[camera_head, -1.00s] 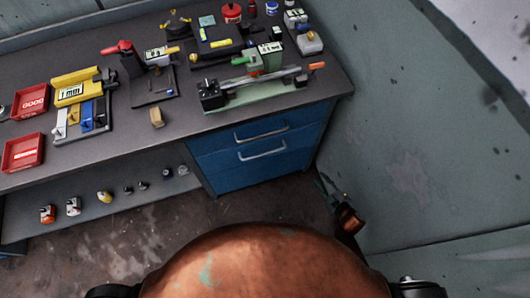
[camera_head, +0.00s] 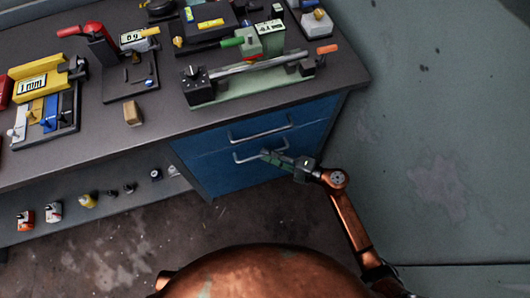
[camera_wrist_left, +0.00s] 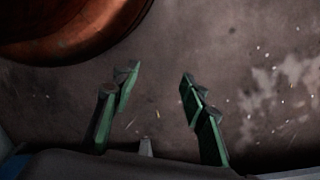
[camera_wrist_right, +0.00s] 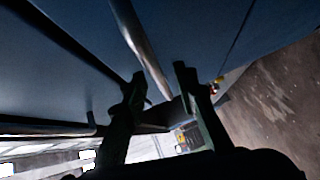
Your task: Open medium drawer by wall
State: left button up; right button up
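The blue drawer unit (camera_head: 218,176) stands under the right end of the workbench, by the wall. Two metal handles show on its front: an upper handle (camera_head: 260,134) and a lower handle (camera_head: 245,159). The drawers look shut. My right gripper (camera_head: 266,155) reaches in from the right, with its fingertips at the lower handle. In the right wrist view a handle bar (camera_wrist_right: 142,48) runs toward the gap between my parted fingers (camera_wrist_right: 158,78); I cannot tell whether they touch it. My left gripper (camera_wrist_left: 158,75) is open and empty above the floor, outside the head view.
The grey wall (camera_head: 430,130) stands close to the right of the unit and my right arm. The workbench top (camera_head: 90,130) holds a green-based fixture (camera_head: 250,82) and several tools. A lower shelf (camera_head: 110,212) holds small items. Floor in front is clear.

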jog(key=shift+x, duration=0.8)
jog(key=shift+c, duration=0.3)
grip_shut()
